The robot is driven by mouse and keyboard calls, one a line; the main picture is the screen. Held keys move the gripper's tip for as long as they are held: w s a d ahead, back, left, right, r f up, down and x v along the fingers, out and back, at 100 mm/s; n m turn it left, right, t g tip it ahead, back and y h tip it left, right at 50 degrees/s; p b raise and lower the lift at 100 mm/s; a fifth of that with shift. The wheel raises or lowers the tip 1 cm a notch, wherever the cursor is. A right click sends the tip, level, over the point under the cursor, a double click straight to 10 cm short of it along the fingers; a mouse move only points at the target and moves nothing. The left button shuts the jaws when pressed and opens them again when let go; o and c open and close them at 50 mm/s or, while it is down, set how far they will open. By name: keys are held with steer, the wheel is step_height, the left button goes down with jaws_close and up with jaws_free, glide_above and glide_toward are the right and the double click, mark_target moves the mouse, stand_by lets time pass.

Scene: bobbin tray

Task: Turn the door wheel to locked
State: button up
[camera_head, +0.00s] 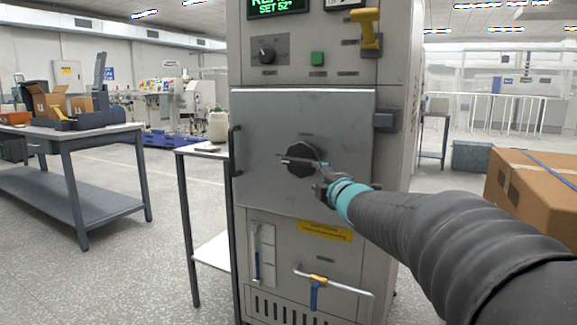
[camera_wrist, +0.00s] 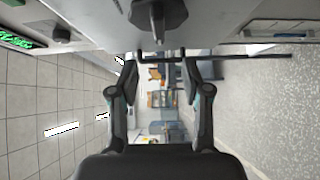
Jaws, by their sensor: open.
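The door wheel (camera_head: 303,150) is a dark lobed knob on the middle of the grey cabinet door (camera_head: 345,125), which looks shut. In the wrist view the wheel (camera_wrist: 160,14) is at the top, beyond and above the fingertips. My gripper (camera_head: 302,175) is in front of the wheel and hides part of it in the head view. In the wrist view its two fingers (camera_wrist: 160,62) are spread apart with nothing between them. I cannot tell whether a finger touches the wheel. The label above the wheel is too small to read.
A black bar handle (camera_head: 235,150) runs down the door's left edge, and a hinge block (camera_head: 386,120) is at its right. Below are a pipe with a blue-handled valve (camera_head: 315,290) and a yellow label (camera_head: 325,231). A cardboard box (camera_head: 535,195) stands at the right.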

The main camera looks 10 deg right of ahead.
mark_target(300, 163)
steer(key=w, duration=0.4)
steer(key=w+a+p, duration=0.1)
steer(key=w, duration=0.4)
steer(key=w+a, duration=0.1)
steer(key=w, duration=0.3)
steer(key=shift+w+a, duration=0.15)
steer(key=shift+w, duration=0.25)
steer(key=shift+c, duration=0.3)
jaws_close()
